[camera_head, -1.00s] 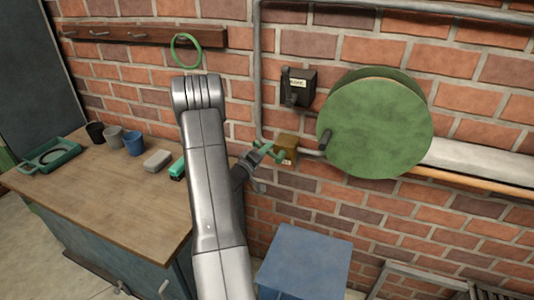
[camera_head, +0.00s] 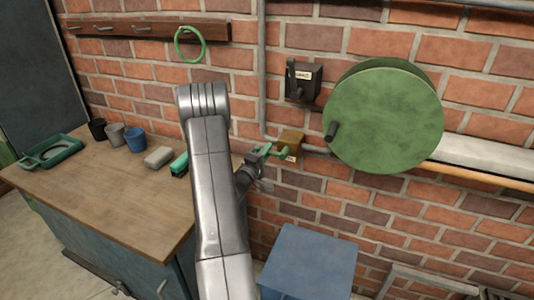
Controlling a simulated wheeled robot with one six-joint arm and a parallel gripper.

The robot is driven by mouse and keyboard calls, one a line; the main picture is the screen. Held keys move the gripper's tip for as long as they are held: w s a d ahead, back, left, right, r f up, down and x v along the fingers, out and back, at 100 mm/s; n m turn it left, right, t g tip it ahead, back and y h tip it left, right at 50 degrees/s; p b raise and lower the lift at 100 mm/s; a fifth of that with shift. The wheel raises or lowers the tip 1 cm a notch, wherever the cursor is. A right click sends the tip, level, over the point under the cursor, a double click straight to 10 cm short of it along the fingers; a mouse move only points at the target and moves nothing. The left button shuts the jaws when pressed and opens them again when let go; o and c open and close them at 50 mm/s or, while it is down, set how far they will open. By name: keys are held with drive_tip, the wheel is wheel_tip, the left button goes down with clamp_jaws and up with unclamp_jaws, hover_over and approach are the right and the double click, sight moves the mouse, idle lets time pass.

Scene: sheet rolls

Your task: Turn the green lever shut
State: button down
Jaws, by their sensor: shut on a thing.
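The green lever (camera_head: 277,153) sits at a brass valve body (camera_head: 291,142) on a pipe along the brick wall, left of the large green reel. My gripper (camera_head: 262,155) is at the lever from the left and is shut on it. Part of the lever is hidden by the gripper's fingers. The lever's exact angle is hard to tell at this size.
A green round reel (camera_head: 384,116) with a dark handle and a dark switch box (camera_head: 304,80) are on the wall. A blue box (camera_head: 309,262) stands below. A workbench (camera_head: 110,190) at left holds cups, a tray and blocks. A green ring (camera_head: 190,44) hangs above.

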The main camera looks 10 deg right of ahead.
drive_tip(key=shift+f, duration=0.1)
drive_tip(key=c, duration=1.4)
unclamp_jaws()
drive_tip(key=b+v, duration=0.2)
drive_tip(key=v, duration=1.2)
drive_tip(key=shift+b, duration=0.35)
drive_tip(key=shift+w, duration=0.1)
drive_tip(key=p+x, duration=0.2)
drive_tip(key=x, duration=1.2)
drive_tip(key=shift+p, duration=0.4)
